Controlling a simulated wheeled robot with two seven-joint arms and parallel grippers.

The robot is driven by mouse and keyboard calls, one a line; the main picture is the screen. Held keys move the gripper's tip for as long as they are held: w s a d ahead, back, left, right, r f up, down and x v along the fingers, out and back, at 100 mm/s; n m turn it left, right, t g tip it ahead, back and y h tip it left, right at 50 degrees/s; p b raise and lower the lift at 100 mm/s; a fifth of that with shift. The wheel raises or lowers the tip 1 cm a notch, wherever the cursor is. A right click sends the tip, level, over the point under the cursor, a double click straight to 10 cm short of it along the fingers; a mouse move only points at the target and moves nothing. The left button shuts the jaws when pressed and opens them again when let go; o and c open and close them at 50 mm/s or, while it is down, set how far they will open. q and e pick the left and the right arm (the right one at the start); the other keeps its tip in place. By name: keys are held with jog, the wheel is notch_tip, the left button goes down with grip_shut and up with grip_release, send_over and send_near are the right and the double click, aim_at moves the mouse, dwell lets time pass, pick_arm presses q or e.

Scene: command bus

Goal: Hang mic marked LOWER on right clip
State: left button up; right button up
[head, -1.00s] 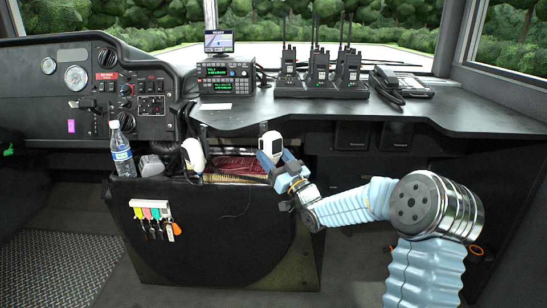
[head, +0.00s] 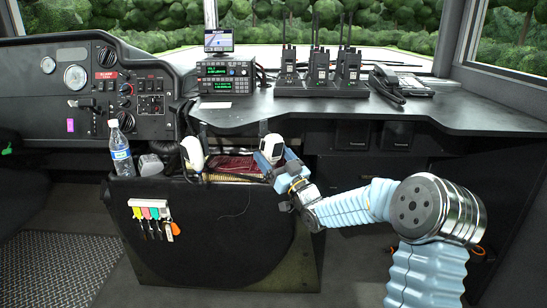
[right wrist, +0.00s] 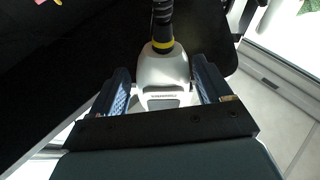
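My right gripper (head: 274,157) is around a white mic (head: 271,148) at the right end of the console's top, with the mic tilted. In the right wrist view the mic (right wrist: 163,77) sits between the two blue fingers, with a yellow band and a dark coiled cord at its far end. The fingers look closed on its sides. Its marking is too small to read. A small dark upright piece (head: 263,127), perhaps the right clip, is just above the mic at the desk edge. A second white mic (head: 193,154) hangs to the left. My left gripper is out of view.
A water bottle (head: 120,150) stands on the console's left. The open bin between the mics holds red items (head: 236,163). Radios in chargers (head: 320,88) and a display radio (head: 226,75) stand on the desk (head: 440,112) above. Keys with coloured tags (head: 152,211) hang on the front.

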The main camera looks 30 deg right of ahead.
jog(key=shift+o, duration=0.7)
jog(key=shift+v, duration=0.8)
jog(key=b+v, duration=0.2)
jog(key=v, duration=1)
jog(key=w+a+f+m+g+p, duration=0.1)
jog(key=a+f+g+p, duration=0.2)
jog(key=f, duration=0.4)
jog(key=w+a+f+m+g+p, duration=0.1)
jog(key=a+f+m+g, duration=0.15)
jog(key=a+f, duration=0.35)
jog(key=a+f+m+g+p, duration=0.1)
jog(key=a+f+g+p, duration=0.2)
jog(key=f, duration=0.5)
pick_arm(q)
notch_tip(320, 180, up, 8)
jog(key=p, duration=0.3)
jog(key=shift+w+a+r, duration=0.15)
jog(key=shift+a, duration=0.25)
pick_arm(e)
jog(key=s+a+f+g, duration=0.6)
jog(key=s+a+f, duration=0.1)
jog(key=s, duration=0.4)
jog(key=s+a+f+n+g+y, duration=0.1)
jog(key=s+a+f+g, duration=0.6)
jog(key=s, duration=0.3)
jog(key=shift+s+a+f, duration=0.4)
jog(key=shift+a+f, duration=0.4)
jog(key=shift+f, duration=0.05)
